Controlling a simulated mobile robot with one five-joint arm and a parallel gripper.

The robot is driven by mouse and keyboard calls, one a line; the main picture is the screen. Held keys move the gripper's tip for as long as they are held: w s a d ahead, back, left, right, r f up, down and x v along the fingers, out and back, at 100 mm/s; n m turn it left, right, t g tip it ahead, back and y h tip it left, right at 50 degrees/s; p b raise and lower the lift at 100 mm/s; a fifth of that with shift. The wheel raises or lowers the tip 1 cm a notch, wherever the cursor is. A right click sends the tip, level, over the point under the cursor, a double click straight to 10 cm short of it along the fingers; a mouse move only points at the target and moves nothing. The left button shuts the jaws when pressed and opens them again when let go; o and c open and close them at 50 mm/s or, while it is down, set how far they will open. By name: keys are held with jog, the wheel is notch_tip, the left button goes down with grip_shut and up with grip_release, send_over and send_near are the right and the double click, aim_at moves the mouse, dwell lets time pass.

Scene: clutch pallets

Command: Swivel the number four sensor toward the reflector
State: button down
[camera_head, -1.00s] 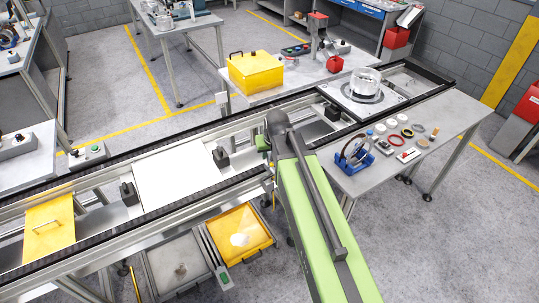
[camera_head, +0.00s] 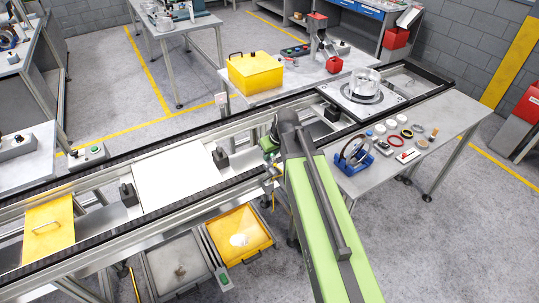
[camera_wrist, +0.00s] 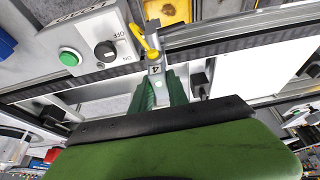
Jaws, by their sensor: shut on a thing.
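The number four sensor (camera_wrist: 155,72) is a small grey block marked "4" with a yellow part (camera_wrist: 148,42) at its top, in the wrist view. My gripper (camera_wrist: 157,92) has its green fingers shut on the sensor. In the head view my gripper (camera_head: 269,149) is at the near rail of the conveyor, and the sensor is too small to make out there. A small pale plate (camera_head: 221,98) with a pinkish tint stands at the far rail, across from my gripper; it may be the reflector.
A control box (camera_wrist: 90,50) with green button and ON/OFF knob is close by in the wrist view. A parts table (camera_head: 385,175) stands right of my arm.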

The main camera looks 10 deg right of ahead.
jog(key=c, duration=1.3)
grip_release()
jog(key=p+v, duration=1.6)
jog(key=v, duration=0.1)
jog(key=shift+r, duration=0.25)
jog(key=shift+f, duration=0.1)
